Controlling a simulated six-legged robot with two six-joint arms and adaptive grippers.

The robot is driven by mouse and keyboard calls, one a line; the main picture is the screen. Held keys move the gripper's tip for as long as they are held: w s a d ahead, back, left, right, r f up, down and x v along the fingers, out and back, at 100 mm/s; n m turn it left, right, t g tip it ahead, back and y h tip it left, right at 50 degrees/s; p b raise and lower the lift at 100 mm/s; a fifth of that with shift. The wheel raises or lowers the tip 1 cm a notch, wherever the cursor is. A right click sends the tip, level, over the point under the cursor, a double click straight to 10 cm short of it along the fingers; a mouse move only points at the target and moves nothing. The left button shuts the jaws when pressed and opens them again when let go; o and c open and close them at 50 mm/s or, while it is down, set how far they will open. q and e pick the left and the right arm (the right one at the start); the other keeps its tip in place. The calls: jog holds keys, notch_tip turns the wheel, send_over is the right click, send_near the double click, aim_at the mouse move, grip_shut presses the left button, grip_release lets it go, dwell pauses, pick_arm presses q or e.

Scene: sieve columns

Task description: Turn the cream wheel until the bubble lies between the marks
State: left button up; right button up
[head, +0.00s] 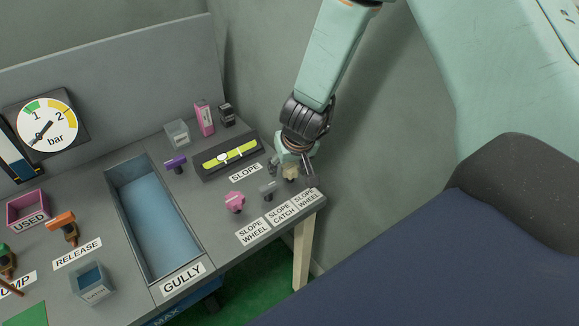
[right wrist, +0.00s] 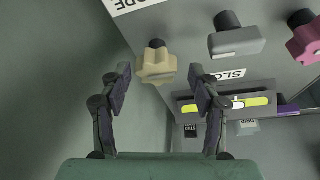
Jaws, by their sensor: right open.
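The cream wheel (head: 290,174) is at the right end of the table, by the SLOPE WHEEL label. My right gripper (head: 292,168) is over it, pointing down. In the right wrist view the cream wheel (right wrist: 156,66) shows between the two spread fingertips (right wrist: 160,74), with a gap on each side. The fingers are open and grip nothing. The yellow-green level vial (head: 240,152) sits in a dark holder behind the SLOPE label. A pale bubble (head: 222,157) shows left of the vial's middle; the marks are too small to judge against it. My left gripper is out of view.
A grey catch (head: 268,188) and a pink wheel (head: 235,202) stand left of the cream wheel. A purple knob (head: 175,163) is by the level's left end. The blue gully (head: 155,222) lies further left. The table's right edge is close to my gripper.

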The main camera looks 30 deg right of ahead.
jog(key=shift+s+d+r, duration=0.1)
jog(key=shift+s+d, duration=0.15)
jog(key=shift+c, duration=0.3)
jog(key=shift+w+a, duration=0.1)
jog(key=shift+w, duration=0.1)
jog(key=shift+c, duration=1.4)
jog(key=shift+s, duration=0.1)
jog(key=c, duration=0.8)
jog(key=shift+c, duration=0.2)
